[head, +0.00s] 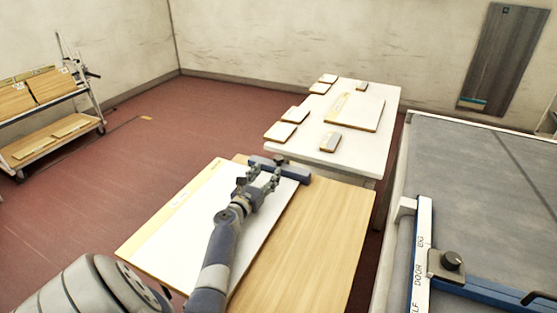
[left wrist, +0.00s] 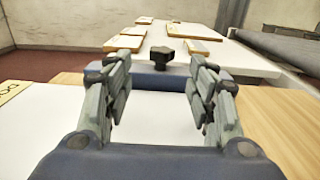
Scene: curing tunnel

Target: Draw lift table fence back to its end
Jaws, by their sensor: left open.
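The lift table (head: 318,240) has a wood-coloured top, with a white panel (head: 175,232) lying on it. A blue-grey fence bar (head: 293,171) lies across the far end of the panel. In the left wrist view the fence (left wrist: 155,78) carries a dark knob (left wrist: 162,55). My left gripper (head: 262,176) is open just at the fence. In the left wrist view my left gripper (left wrist: 160,62) has one finger on each side of the knob, with gaps to both. I cannot tell whether it touches the fence. My right gripper is not in view.
A white table (head: 350,152) with several small boards stands beyond the lift table. At right is a large grey-topped machine (head: 480,170) with a blue rail and dark knob (head: 452,260). A cart (head: 50,145) with boards stands at far left. Red floor lies open between.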

